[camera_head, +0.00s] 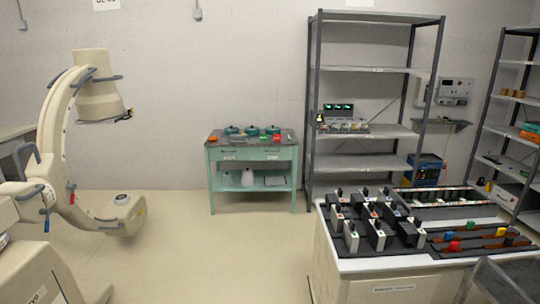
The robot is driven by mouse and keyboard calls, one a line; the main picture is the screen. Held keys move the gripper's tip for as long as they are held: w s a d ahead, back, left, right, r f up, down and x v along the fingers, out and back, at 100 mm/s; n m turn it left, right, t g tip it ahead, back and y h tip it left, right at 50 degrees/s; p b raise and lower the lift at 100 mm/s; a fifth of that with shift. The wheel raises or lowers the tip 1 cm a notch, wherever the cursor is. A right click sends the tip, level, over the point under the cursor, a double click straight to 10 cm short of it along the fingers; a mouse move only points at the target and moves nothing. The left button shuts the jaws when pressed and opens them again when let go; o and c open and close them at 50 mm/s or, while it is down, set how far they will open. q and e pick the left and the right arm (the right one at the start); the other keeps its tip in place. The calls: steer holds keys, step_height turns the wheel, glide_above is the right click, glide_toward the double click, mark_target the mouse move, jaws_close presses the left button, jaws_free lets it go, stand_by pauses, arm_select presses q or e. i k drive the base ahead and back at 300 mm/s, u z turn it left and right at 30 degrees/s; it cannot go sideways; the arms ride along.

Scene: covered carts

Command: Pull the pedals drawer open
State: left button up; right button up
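A teal table (209,172) stands against the back wall, left of centre. Its front has shut drawers under the top: a left drawer front (229,156) and a right drawer front (272,154), each with a dark handle and a small pale label. The labels are too small to read, so I cannot tell which drawer is the pedals one. A white cart (350,264) at the right front also has a label (393,289) that I cannot read clearly. Neither of my grippers shows in the head view.
A cream C-arm machine (98,85) takes up the left side. A tall grey shelf rack (372,69) stands behind the white cart, with another rack (517,95) at right. The floor (230,255) before the teal table is clear.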

mark_target(261, 153)
steer(key=u, duration=0.55)
steer(key=k, duration=0.6)
steer(key=u, duration=0.1)
steer(key=i, duration=1.7)
steer(key=z, duration=0.85)
steer(key=i, duration=4)
steer(key=u, duration=0.4)
steer(key=i, duration=1.25)
steer(key=u, duration=0.25)
